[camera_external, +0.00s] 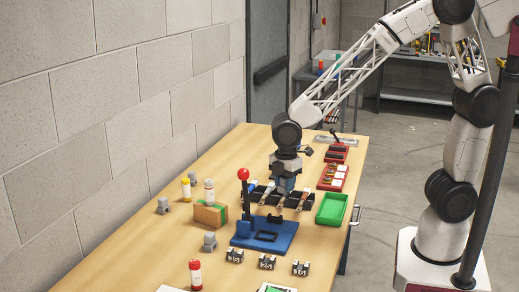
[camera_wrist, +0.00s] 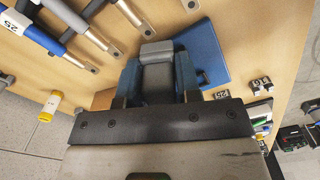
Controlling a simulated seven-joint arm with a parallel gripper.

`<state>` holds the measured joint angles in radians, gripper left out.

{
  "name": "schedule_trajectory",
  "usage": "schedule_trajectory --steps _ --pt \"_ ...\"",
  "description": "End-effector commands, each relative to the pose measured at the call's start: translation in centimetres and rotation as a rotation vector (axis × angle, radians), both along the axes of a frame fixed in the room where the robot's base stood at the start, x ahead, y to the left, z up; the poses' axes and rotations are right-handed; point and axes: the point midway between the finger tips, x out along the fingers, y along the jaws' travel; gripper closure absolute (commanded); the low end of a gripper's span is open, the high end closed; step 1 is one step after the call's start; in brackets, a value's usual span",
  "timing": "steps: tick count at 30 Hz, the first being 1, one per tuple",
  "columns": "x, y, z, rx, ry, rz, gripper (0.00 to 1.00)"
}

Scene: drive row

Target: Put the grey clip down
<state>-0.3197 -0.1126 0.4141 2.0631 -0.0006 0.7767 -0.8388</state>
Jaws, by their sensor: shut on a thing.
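My gripper (camera_external: 286,187) is above the table, over the dark rack of tools. In the wrist view, the blue fingers of my gripper (camera_wrist: 158,84) are shut on a grey clip (camera_wrist: 157,52), seen close up between them. In the outside view the held clip cannot be made out. Other grey clips stand on the table: one at the left (camera_external: 163,206), one behind it (camera_external: 192,179) and one left of the blue fixture (camera_external: 209,241).
The blue fixture (camera_external: 281,240) has a red-knobbed lever (camera_external: 243,176). The dark rack (camera_external: 262,199) holds several tools. A green tray (camera_external: 331,209) lies right; red trays (camera_external: 331,186) lie behind. A wooden block (camera_external: 207,215) bears a bottle.

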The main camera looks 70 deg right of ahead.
Motion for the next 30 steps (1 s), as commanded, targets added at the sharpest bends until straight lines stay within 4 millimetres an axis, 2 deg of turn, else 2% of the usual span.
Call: schedule_trajectory --steps 3,14,23,30 --pt "2.8 -1.8 0.3 0.000 0.001 -0.062 0.92" --pt "10.5 -8.1 1.0 0.000 0.000 -0.247 0.92" --pt "16.3 -14.6 1.4 -0.001 0.000 -0.401 0.92" --pt "20.3 -20.5 1.6 0.000 -0.001 -0.523 0.92"
